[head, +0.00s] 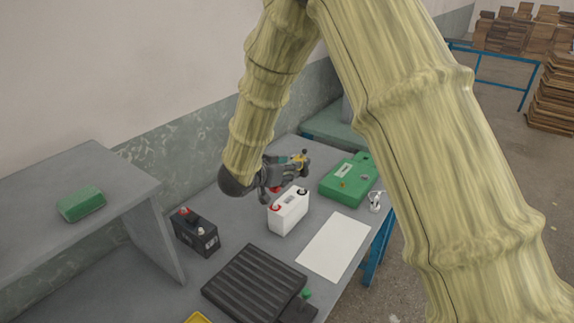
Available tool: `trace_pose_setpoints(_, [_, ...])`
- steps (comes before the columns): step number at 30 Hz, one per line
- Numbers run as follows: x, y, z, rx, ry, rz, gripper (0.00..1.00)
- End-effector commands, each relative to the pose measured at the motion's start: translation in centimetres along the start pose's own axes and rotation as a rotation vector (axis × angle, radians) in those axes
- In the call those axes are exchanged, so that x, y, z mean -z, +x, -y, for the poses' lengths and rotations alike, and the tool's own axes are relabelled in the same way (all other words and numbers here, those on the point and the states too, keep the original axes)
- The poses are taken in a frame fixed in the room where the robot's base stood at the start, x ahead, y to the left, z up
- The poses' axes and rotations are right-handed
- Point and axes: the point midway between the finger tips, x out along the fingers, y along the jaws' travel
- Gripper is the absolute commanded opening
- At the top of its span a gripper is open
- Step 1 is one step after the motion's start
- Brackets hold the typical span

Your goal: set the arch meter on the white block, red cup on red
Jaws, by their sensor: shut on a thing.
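The white block (289,213) stands upright on the grey bench, with a red terminal at the near left of its top and a dark one at the far right. My gripper (290,172) is above and just behind the white block, shut on the arch meter (299,159). Only a small yellow part of the meter shows clearly; the fingers hide most of it. A small red spot shows under the gripper, just above the block's top; I cannot tell whether it is the red cup. The meter appears apart from the terminals, but the gap is hard to judge.
A black battery (197,233) stands left of the white block, and a green case (348,179) lies to the right. A white sheet (334,245) and a black ribbed mat (254,283) lie in front. A raised shelf (120,180) holds a green block (81,205).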

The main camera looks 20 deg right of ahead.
Motion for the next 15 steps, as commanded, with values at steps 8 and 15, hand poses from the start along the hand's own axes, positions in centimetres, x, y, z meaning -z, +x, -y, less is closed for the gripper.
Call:
trace_pose_setpoints(8, [-2.1, 0.9, 0.0, 0.000, 0.001, -0.001, 0.01])
trace_pose_setpoints(15, [-3.7, 1.5, 0.0, 0.000, 0.001, -0.001, 0.01])
